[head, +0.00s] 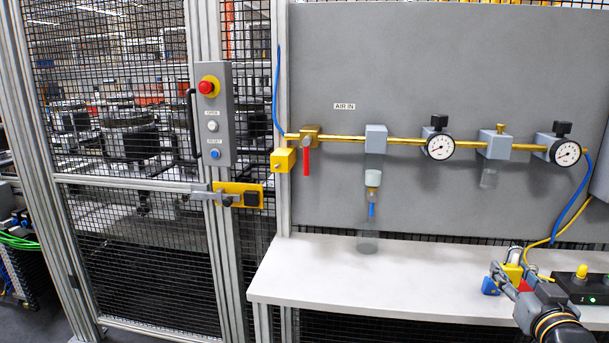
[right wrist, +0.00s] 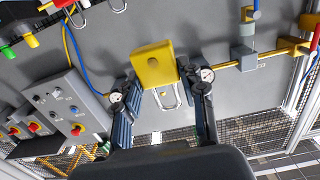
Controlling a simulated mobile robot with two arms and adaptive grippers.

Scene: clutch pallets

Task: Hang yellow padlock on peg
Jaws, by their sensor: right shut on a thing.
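My right gripper (head: 507,277) is at the lower right of the head view, over the white bench. In the right wrist view the yellow padlock (right wrist: 155,66) sits between the two fingers of this gripper (right wrist: 155,82), which is shut on it. Its metal shackle (right wrist: 168,99) is clear of the fingers. In the head view the padlock (head: 514,271) is partly hidden by the gripper. A peg cannot be made out with certainty. A yellow block (head: 284,160) with a small dark spot is at the panel's left edge. My left gripper is not in view.
A white bench (head: 345,275) runs below the grey panel (head: 395,60). A brass air line with gauges (head: 439,147) and a red-handled valve (head: 307,160) crosses the panel. A black box (head: 588,290) with a yellow button is near my right gripper. The bench's middle is clear.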

